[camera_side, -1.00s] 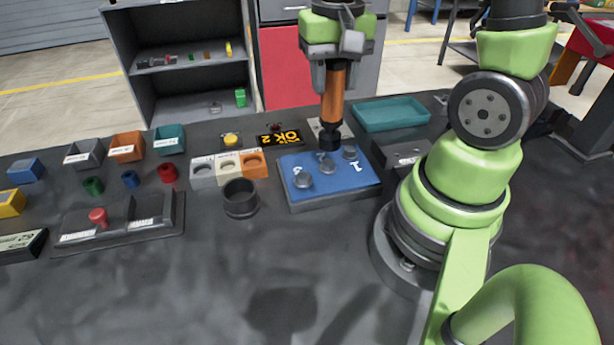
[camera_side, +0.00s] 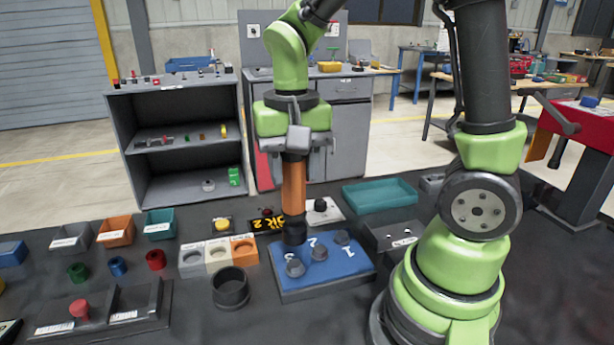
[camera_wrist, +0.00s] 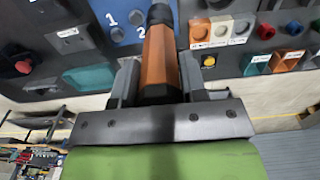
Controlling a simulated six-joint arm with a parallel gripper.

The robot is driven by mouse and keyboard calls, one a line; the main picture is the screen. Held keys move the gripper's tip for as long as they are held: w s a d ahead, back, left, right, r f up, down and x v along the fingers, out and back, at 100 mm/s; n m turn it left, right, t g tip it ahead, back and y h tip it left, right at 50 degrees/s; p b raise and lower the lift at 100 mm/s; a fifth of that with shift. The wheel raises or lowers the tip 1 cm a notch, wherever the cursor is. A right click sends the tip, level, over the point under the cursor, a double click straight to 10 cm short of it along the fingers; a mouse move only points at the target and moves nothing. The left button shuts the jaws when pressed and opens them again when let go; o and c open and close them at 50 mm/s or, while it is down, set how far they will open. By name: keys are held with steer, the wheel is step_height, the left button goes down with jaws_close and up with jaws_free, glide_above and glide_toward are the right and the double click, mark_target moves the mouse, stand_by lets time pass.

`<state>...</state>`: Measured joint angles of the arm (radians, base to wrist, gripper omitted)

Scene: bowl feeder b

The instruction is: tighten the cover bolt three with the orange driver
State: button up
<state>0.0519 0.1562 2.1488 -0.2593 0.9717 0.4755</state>
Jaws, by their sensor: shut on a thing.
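My gripper (camera_side: 294,157) is shut on the orange driver (camera_side: 293,188), which hangs upright with its dark tip down. The driver also fills the middle of the wrist view (camera_wrist: 159,60). The blue cover (camera_side: 325,275) lies on the bench with three grey bolts in a slanting row. The driver's tip appears directly above bolt three (camera_side: 295,268), the nearest left one; I cannot tell whether they touch. Bolt two (camera_side: 319,252) and bolt one (camera_side: 342,238) are uncovered. The wrist view shows the cover's marks 1 and 2; the driver hides the area of bolt three.
A dark cup (camera_side: 230,291) stands left of the cover. A teal tray (camera_side: 379,194) lies at back right.

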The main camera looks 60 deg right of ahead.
mark_target(293, 211)
steer(key=shift+a, duration=0.1)
steer(key=shift+f, duration=3.85)
stand_by(2.2)
steer(key=shift+r, duration=2.8)
